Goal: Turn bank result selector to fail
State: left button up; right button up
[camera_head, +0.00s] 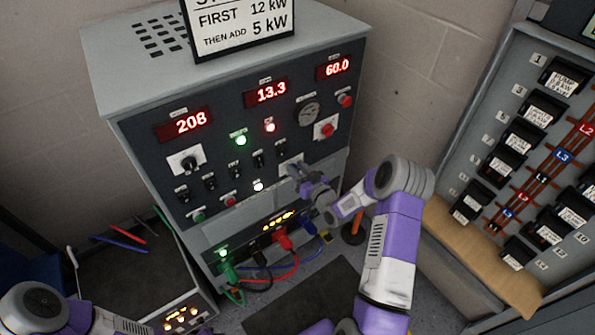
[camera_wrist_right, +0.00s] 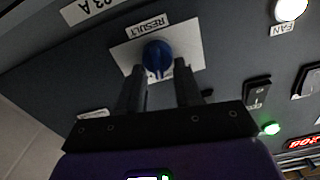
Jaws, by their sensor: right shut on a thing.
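The result selector is a blue round knob (camera_wrist_right: 157,57) on a white plate marked RESULT (camera_wrist_right: 190,42), seen upside down in the right wrist view. My right gripper (camera_wrist_right: 160,78) reaches up to it with a finger on either side and is shut on the knob. In the head view my right gripper (camera_head: 298,178) is at the lower right of the cabinet's front panel and hides most of the knob. The knob's position markings cannot be read. My left arm shows at the lower left of the head view, but its gripper is out of view.
The grey cabinet (camera_head: 150,95) carries red displays, lamps, switches and a red button (camera_head: 326,128). Coloured cables with red (camera_head: 283,240) and green plugs hang below the panel. A breaker panel (camera_head: 500,120) stands at right. A dark box (camera_head: 130,280) stands at lower left.

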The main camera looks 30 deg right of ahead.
jog(key=m, duration=0.1)
jog(key=m+b, duration=0.1)
jog(key=m, duration=0.2)
jog(key=shift+d+f+b, duration=0.2)
jog(key=shift+d+b, duration=0.05)
jog(key=shift+b, duration=0.1)
jog(key=shift+d+m+b, duration=0.15)
jog(key=shift+m+b, duration=0.2)
jog(key=shift+m, duration=1.25)
jog(key=o, duration=1)
jog(key=shift+o, duration=0.2)
jog(key=s+p, duration=0.1)
jog(key=s, duration=0.6)
jog(key=shift+s+d, duration=0.25)
jog(key=shift+f, duration=0.1)
